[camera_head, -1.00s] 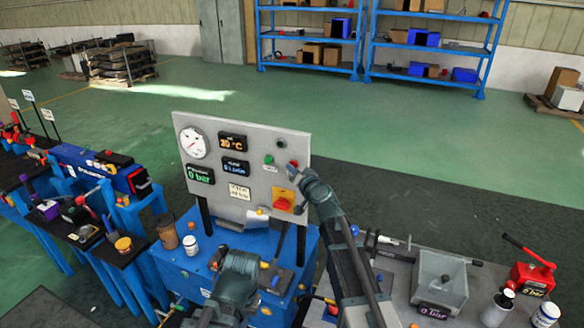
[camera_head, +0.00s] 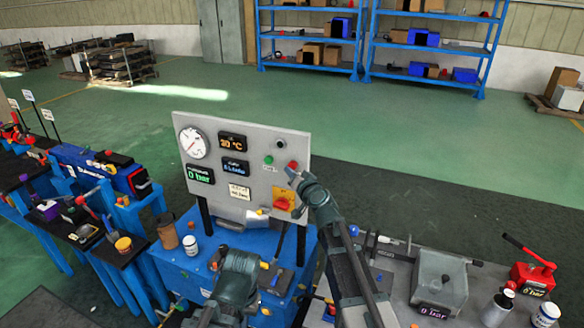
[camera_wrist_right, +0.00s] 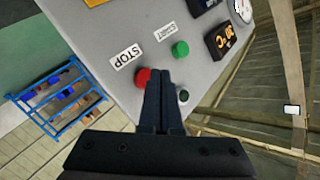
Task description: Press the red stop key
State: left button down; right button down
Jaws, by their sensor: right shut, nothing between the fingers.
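The red stop key (camera_head: 292,165) is a round button on the right part of the grey upright panel (camera_head: 228,127). In the right wrist view the red key (camera_wrist_right: 142,76) sits below the STOP label (camera_wrist_right: 124,57) and is partly hidden by my fingers. My right gripper (camera_head: 291,174) is shut and empty, its tips just in front of the panel close to the red key. In the right wrist view its fingertips (camera_wrist_right: 163,74) overlap the key's edge; I cannot tell whether they touch it. My left arm (camera_head: 236,278) is low in front of the panel; its finger state is unclear.
A green key (camera_head: 268,160) is left of the red key, with a dark button (camera_head: 281,143) above. A red rotary switch on a yellow plate (camera_head: 283,201) is below. The right bench (camera_head: 395,282) holds a grey device (camera_head: 439,277) and a red pump (camera_head: 531,272).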

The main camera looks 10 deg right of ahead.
jog(key=shift+s, duration=0.1)
jog(key=s, duration=0.1)
jog(key=s+a, duration=0.2)
jog(key=s, duration=0.1)
jog(key=shift+a, duration=0.25)
dwell(0.6)
